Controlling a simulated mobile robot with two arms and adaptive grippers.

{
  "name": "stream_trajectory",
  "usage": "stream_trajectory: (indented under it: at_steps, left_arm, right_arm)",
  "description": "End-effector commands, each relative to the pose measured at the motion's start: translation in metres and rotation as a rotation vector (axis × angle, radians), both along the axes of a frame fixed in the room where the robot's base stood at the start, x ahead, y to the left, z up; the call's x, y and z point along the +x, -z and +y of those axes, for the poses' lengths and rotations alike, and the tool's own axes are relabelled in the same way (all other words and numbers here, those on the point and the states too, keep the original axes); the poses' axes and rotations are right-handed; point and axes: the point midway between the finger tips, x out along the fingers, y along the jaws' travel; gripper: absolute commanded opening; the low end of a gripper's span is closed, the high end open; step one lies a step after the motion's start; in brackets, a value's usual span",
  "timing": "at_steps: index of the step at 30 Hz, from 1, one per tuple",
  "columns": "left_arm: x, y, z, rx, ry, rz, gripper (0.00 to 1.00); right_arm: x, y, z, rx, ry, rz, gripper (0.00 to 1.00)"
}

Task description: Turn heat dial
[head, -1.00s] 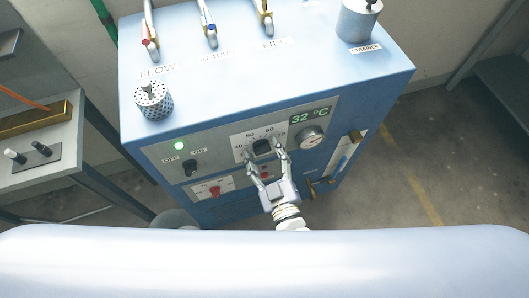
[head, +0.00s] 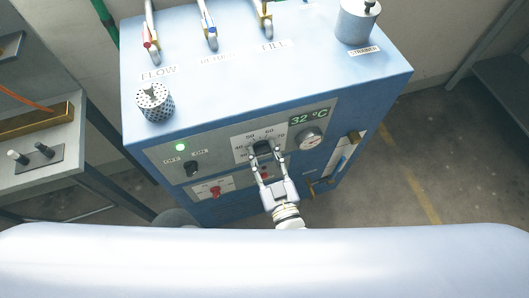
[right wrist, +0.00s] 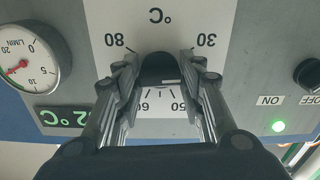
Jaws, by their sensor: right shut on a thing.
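The heat dial (head: 262,148) is a black knob on a white scale plate on the front of the blue cabinet (head: 260,75). My right gripper (head: 265,157) is shut on it, one finger on each side. In the right wrist view the dial (right wrist: 160,68) sits between the fingertips, with the scale upside down around it. The fingers hide part of the scale and the dial's sides. The display (head: 310,115) reads 32 °C. My left gripper is not in view.
An off/on switch (head: 191,168) with a lit green lamp (head: 181,147) is left of the dial. A round gauge (head: 311,136) is on its right. A red knob (head: 215,192) sits lower left. Brass valves and a strainer (head: 358,22) stand on top.

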Motion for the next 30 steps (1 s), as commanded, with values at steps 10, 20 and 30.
stream_trajectory:
  at_steps: [10,20,30]
  left_arm:
    - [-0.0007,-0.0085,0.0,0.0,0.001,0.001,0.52]
    - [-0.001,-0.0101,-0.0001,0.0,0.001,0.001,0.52]
    - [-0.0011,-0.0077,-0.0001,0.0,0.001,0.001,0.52]
  right_arm:
    - [0.0004,-0.0015,0.0,0.313,-0.001,0.101,0.13]
    - [0.0009,-0.0011,-0.0001,0.611,-0.001,0.196,0.13]
    - [0.0006,-0.0006,-0.0001,0.9,-0.001,0.289,0.13]
